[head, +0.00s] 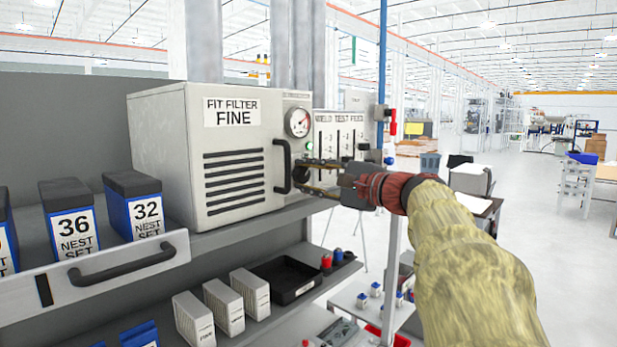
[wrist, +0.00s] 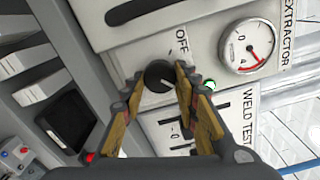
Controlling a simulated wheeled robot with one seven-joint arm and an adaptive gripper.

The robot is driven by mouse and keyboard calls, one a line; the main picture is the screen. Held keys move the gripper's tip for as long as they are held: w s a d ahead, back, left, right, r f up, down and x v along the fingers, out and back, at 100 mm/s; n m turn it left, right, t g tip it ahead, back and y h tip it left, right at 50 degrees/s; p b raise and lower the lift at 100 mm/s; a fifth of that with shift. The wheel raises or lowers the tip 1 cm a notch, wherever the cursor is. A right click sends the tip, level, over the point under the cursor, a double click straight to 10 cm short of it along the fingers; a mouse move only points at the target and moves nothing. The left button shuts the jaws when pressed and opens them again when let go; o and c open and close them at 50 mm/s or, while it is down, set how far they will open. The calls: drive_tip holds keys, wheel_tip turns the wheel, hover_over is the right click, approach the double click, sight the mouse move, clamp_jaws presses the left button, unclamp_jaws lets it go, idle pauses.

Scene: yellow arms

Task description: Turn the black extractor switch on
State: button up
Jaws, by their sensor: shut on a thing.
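The black extractor switch (wrist: 158,74) is a round knob with a pale pointer mark, on the front panel of the light grey extractor unit (head: 160,150). An "OFF" label (wrist: 182,40) is printed beside it in the wrist view. My gripper (wrist: 161,80) has its yellow-sided fingers on either side of the knob and is shut on it. In the head view my gripper (head: 304,176) reaches the panel from the right, below the gauge (head: 298,122). A small green lamp (wrist: 210,86) shows on the panel near the right fingertip.
A black handle (head: 282,167) stands out from the unit just left of my gripper. Blue "NEST SET" bins (head: 135,205) sit on the shelf at left. A black tray (head: 290,280) and white boxes (head: 250,293) are below. Open floor lies to the right.

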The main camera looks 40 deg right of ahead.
drive_tip(key=shift+f, duration=0.1)
drive_tip(key=o, duration=1.1)
drive_tip(key=shift+o, duration=0.3)
drive_tip(key=s, duration=1.2)
drive_tip(key=shift+d, duration=0.45)
